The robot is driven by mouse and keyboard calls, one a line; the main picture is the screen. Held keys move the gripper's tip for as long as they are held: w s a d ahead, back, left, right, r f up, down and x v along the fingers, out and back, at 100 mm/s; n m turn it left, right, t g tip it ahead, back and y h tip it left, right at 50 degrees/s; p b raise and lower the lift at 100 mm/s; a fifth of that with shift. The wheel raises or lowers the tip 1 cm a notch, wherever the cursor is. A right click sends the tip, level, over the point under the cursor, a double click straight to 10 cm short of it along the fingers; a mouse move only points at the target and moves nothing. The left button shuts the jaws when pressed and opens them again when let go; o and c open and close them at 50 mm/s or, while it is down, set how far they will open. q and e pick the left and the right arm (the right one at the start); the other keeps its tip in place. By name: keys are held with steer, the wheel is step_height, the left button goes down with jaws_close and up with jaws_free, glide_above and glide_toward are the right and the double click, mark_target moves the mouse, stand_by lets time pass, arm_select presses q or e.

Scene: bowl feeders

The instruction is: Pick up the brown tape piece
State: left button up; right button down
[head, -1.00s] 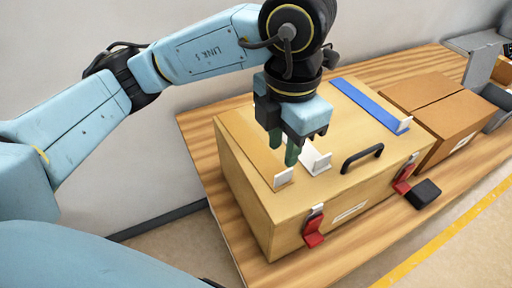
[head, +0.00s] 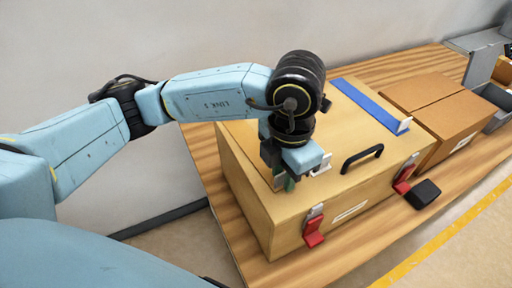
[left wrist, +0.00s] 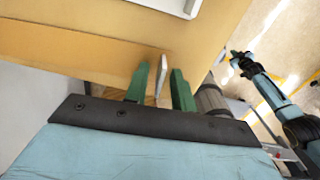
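The brown tape piece (left wrist: 75,48) is a flat strip on the lid of the wooden box, with an upright white tab (left wrist: 161,80) at its end. In the head view my left arm covers much of the strip, and part of the tab (head: 279,182) shows beside the fingers. My left gripper (left wrist: 160,86) is pointed down at this end. Its two green fingers stand on either side of the tab with narrow gaps, so it looks open around it. My right arm shows at the right of the left wrist view; its gripper is too small to read.
The wooden box (head: 245,205) has a black handle (head: 362,158), red latches (head: 314,232) and a blue strip (head: 370,104) on its lid. A cardboard box (head: 436,105) stands to its right. A black block (head: 423,194) lies on the wooden table (head: 205,160) in front.

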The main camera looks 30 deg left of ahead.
arm_select(q)
jaws_close()
